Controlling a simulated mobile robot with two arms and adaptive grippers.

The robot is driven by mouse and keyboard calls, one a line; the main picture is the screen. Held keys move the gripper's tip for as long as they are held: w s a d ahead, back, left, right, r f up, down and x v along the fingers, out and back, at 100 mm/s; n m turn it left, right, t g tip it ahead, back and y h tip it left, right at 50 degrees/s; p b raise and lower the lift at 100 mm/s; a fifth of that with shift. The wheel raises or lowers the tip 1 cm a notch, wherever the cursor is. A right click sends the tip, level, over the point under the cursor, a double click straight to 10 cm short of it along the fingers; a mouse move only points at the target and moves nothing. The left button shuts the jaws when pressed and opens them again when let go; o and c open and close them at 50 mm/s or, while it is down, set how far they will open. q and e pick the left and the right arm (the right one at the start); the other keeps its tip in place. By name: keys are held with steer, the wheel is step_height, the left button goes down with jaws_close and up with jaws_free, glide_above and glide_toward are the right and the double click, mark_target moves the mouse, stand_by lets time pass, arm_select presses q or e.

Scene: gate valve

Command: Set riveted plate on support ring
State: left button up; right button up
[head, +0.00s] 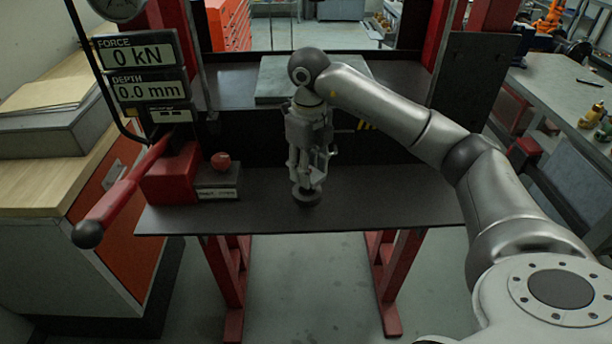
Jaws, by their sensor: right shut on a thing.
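My right gripper (308,180) points down over the front black shelf of the red press, near its middle. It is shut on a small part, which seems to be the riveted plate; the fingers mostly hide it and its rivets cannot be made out. A dark round piece (306,198) shows right at the fingertips, low over the shelf; it looks like the support ring. I cannot tell whether the plate and this round piece touch. My left gripper is not in view.
The black shelf (400,195) is clear to the right. At its left stand a red block (168,178), a grey box with a red knob (221,161), and a red lever with a black ball (87,234). A grey plate (272,80) lies behind. The display (140,55) reads 0 kN and 0.0 mm.

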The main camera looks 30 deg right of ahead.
steer(key=shift+w+f, duration=0.2)
steer(key=shift+w, duration=0.05)
steer(key=f, duration=0.1)
steer(key=f+p, duration=0.2)
steer(key=shift+w, duration=0.25)
steer(key=shift+f, duration=0.35)
steer(key=shift+f, duration=0.2)
steer(key=o, duration=1.1)
steer(key=shift+r, duration=0.1)
